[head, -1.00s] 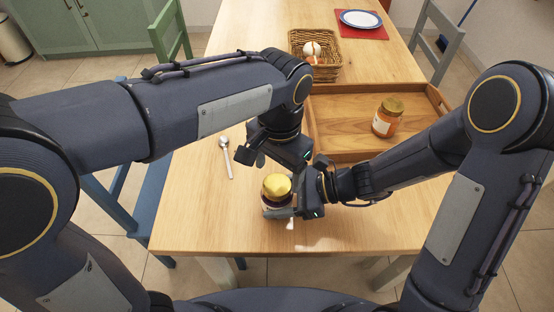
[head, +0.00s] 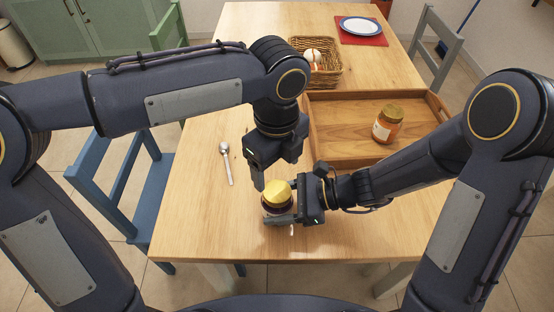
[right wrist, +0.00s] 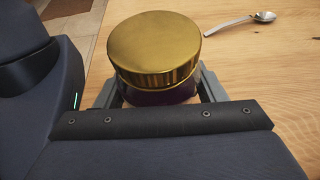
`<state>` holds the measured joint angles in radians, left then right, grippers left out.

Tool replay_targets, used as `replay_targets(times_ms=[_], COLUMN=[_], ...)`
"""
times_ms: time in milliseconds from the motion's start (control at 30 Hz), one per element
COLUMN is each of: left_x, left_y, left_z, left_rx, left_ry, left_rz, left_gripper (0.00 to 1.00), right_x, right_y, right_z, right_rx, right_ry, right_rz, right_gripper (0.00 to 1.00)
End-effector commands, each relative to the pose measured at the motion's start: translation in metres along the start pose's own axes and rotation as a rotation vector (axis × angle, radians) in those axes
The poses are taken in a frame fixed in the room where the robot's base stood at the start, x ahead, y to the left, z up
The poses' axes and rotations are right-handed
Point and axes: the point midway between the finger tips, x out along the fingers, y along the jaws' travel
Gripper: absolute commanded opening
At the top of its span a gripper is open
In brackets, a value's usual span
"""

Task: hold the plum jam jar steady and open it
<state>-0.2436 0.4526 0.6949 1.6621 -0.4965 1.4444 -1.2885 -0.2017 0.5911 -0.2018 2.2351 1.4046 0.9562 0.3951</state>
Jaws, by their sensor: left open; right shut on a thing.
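The plum jam jar (head: 278,209) stands near the table's front edge, its dark body partly hidden by my right gripper. Its gold lid (head: 276,192) sits on top; in the right wrist view the lid (right wrist: 153,48) looks slightly tilted on the dark jar (right wrist: 158,96). I cannot tell whether it is loose. My right gripper (head: 281,205) is shut on the jar's body from the right, one finger on each side. My left gripper (head: 274,172) points down, open and empty, just above and behind the lid, apart from it.
A wooden tray (head: 340,122) with an orange jar (head: 387,124) lies behind my right arm. A spoon (head: 226,163) lies left of the jar. A wicker basket (head: 326,78) and a plate (head: 360,25) on a red mat stand farther back. The table's front left is clear.

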Motion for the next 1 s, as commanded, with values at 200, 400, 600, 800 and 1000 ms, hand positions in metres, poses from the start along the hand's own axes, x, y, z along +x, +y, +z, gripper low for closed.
replay_targets(times_ms=[200, 400, 600, 800, 1000], left_x=[0.036, 0.060, 0.069, 0.069, 0.069], left_y=[0.001, 0.001, 0.001, 0.000, 0.000], left_z=[0.000, 0.000, -0.001, -0.001, -0.001], left_rx=[-0.001, -0.003, -0.004, -0.005, -0.004], left_ry=[0.001, 0.002, 0.002, 0.002, 0.002], left_rz=[0.005, 0.003, 0.001, 0.001, 0.001], left_gripper=[0.72, 0.72, 0.72, 0.72, 0.47], right_x=[0.000, 0.000, 0.000, 0.000, 0.000], right_y=[0.000, 0.000, 0.000, 0.000, 0.000], right_z=[0.000, 0.000, 0.000, 0.000, 0.000], right_rx=[0.000, 0.000, 0.000, 0.000, 0.000], right_ry=[-0.001, -0.001, -0.001, -0.001, -0.001], right_rz=[0.000, 0.000, 0.000, 0.000, 0.000], right_gripper=[0.00, 0.00, 0.00, 0.00, 0.00])
